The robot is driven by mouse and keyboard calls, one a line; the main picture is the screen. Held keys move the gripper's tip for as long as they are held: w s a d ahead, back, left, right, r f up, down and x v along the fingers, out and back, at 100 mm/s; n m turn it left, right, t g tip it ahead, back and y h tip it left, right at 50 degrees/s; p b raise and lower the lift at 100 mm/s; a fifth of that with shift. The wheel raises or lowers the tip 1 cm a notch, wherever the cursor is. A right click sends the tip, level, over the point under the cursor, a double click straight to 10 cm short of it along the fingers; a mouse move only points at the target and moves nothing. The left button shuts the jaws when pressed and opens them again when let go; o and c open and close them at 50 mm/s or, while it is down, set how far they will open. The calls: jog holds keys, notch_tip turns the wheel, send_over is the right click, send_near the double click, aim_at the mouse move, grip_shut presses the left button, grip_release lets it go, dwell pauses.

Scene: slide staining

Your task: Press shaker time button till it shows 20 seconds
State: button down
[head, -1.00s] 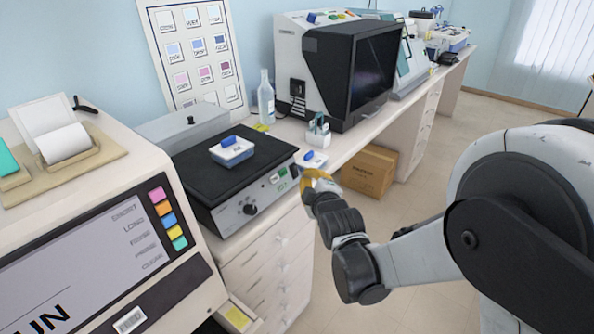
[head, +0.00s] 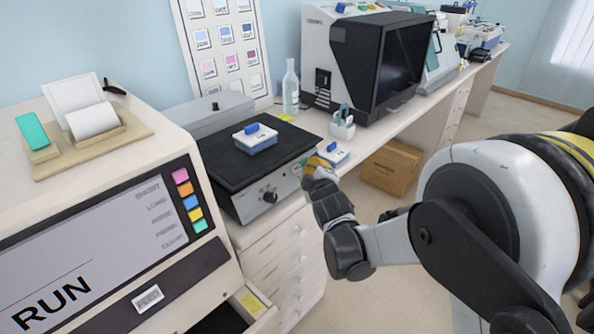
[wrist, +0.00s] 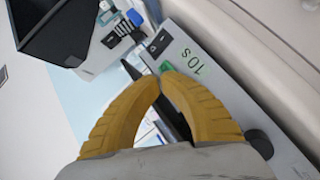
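The shaker has a black platform (head: 222,166) and a grey front panel (head: 250,203) with a dark knob (head: 270,196). In the wrist view a green "10s" (wrist: 194,60) shows on its panel, beside a dark button (wrist: 160,42) and a green patch (wrist: 166,67) partly behind the fingertips. My gripper (head: 317,164) has yellow fingers and is at the right end of the panel, hiding that part in the head view. In the wrist view the fingertips (wrist: 161,76) are together and empty, close to the green patch. I cannot tell whether they touch the panel.
A blue-lidded tray (head: 256,143) sits on the platform. A small white tray (head: 334,154) and a tool holder (head: 342,127) are just behind my gripper. A large machine (head: 110,230) marked RUN stands at left. A clear bottle (head: 290,88) stands behind.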

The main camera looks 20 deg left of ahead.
jog(key=shift+w+a+f, duration=0.25)
jog(key=shift+a+f, duration=0.05)
jog(key=shift+a, duration=0.4)
jog(key=shift+a, duration=0.1)
dwell(1.0)
jog(key=shift+w+a+f+b, duration=0.15)
jog(key=shift+a+b, duration=0.1)
jog(key=shift+b, duration=0.15)
jog(key=shift+w+a+f, duration=0.1)
jog(key=shift+a, duration=0.15)
dwell(0.5)
dwell(0.3)
jog(key=shift+s+d+r, duration=0.3)
jog(key=shift+d, duration=0.3)
jog(key=shift+s+d+r+p, duration=0.1)
jog(key=shift+s+d+r, duration=0.2)
jog(key=shift+d, duration=0.45)
jog(key=shift+s+d+r+p, duration=0.1)
jog(key=shift+s+d+r, duration=0.2)
jog(key=shift+d, duration=0.4)
jog(key=shift+s+d+r+p, duration=0.1)
jog(key=shift+s+d+r, duration=0.2)
jog(key=shift+d, duration=0.45)
